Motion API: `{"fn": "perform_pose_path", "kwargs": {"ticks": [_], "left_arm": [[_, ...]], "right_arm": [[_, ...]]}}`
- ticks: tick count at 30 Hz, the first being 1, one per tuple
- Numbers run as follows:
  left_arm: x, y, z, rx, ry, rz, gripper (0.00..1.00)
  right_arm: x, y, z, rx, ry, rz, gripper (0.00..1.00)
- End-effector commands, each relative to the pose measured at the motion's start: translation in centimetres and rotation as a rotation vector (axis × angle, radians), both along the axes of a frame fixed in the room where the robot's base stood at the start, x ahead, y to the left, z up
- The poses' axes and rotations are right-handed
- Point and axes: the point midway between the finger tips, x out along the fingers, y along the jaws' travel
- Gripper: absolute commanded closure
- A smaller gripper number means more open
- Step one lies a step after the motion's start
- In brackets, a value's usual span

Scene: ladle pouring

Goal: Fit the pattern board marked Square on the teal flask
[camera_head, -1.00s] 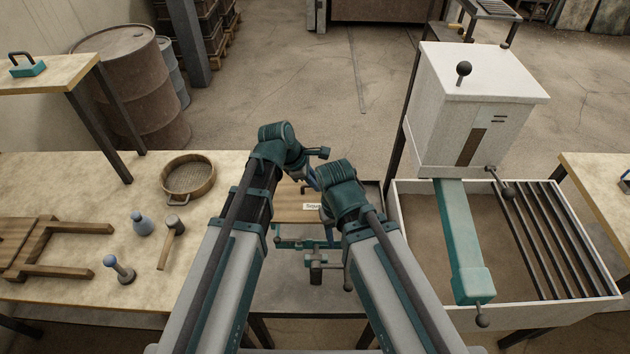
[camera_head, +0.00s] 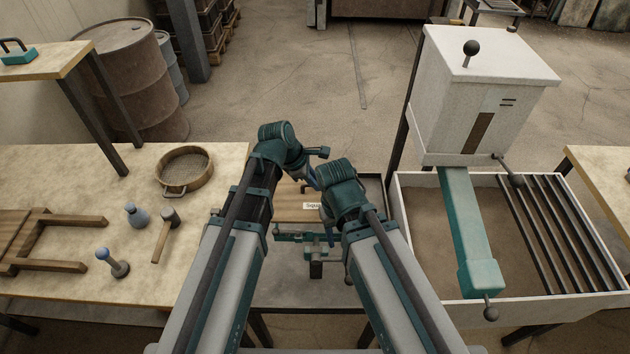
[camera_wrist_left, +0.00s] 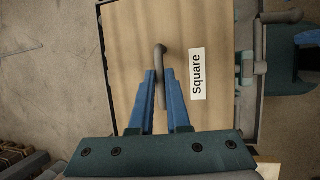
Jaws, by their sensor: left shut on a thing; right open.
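The pattern board (camera_head: 293,205) marked Square is a flat pale wooden board with a white label; it fills the middle of the left wrist view (camera_wrist_left: 130,45). My left gripper (camera_wrist_left: 160,75) is shut on the board's grey bar handle (camera_wrist_left: 160,50), with one blue finger on each side. In the head view, the left gripper (camera_head: 313,182) is partly hidden by my arms. Teal bars (camera_head: 300,237), apparently the teal flask, show just below the board's near edge; I cannot tell whether they touch. My right gripper (camera_head: 328,215) is open beside the board, its fingers mostly hidden.
On the right, a white hopper (camera_head: 480,95) rises over a sand box (camera_head: 400,235) with slats.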

Motion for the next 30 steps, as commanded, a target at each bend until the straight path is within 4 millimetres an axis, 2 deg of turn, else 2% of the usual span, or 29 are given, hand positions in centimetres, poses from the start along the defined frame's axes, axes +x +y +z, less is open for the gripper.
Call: {"fn": "perform_pose_path", "kwargs": {"ticks": [8, 30], "left_arm": [[0.0, 0.0, -0.1, -0.001, 0.000, 0.000, 1.00], [0.0, 0.0, -2.1, -0.001, 0.000, 0.000, 1.00]], "right_arm": [[0.0, 0.0, -0.1, 0.000, 0.000, 0.000, 0.50], [0.0, 0.0, -2.1, 0.000, 0.000, 0.000, 0.50]]}}
